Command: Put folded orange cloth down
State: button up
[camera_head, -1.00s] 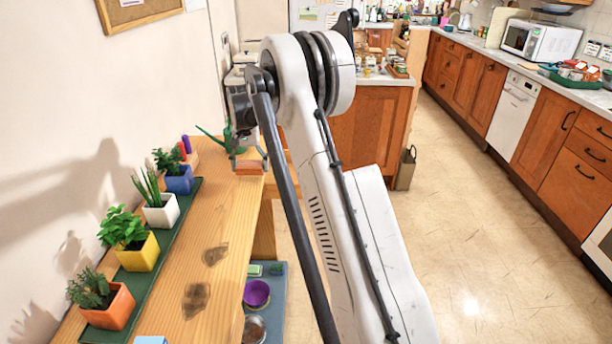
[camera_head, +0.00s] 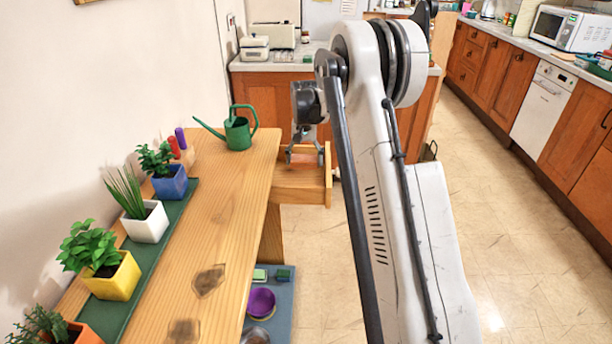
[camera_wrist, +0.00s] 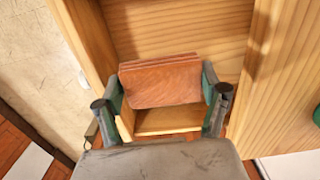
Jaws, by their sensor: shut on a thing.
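The folded orange cloth (camera_wrist: 160,82) is a flat, layered rectangle in the wrist view. My gripper (camera_wrist: 162,92) is shut on it, with a green-padded finger at each side. In the head view my gripper (camera_head: 305,156) hangs over the open wooden drawer (camera_head: 328,188) at the far right end of the table. The wrist view shows bare drawer wood (camera_wrist: 180,40) around the cloth. I cannot tell whether the cloth touches the drawer bottom.
A green watering can (camera_head: 238,132) stands on the wooden table (camera_head: 238,215) just left of the drawer. Several potted plants (camera_head: 112,272) line a green mat along the wall. A low blue shelf (camera_head: 280,310) holds a purple bowl (camera_head: 261,301). Open floor lies to the right.

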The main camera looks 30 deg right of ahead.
aim_at(304, 180)
jog(key=shift+f, duration=3.05)
jog(key=shift+f+b, duration=0.15)
jog(key=shift+b, duration=0.2)
jog(key=o, duration=0.9)
jog(key=shift+o, duration=0.2)
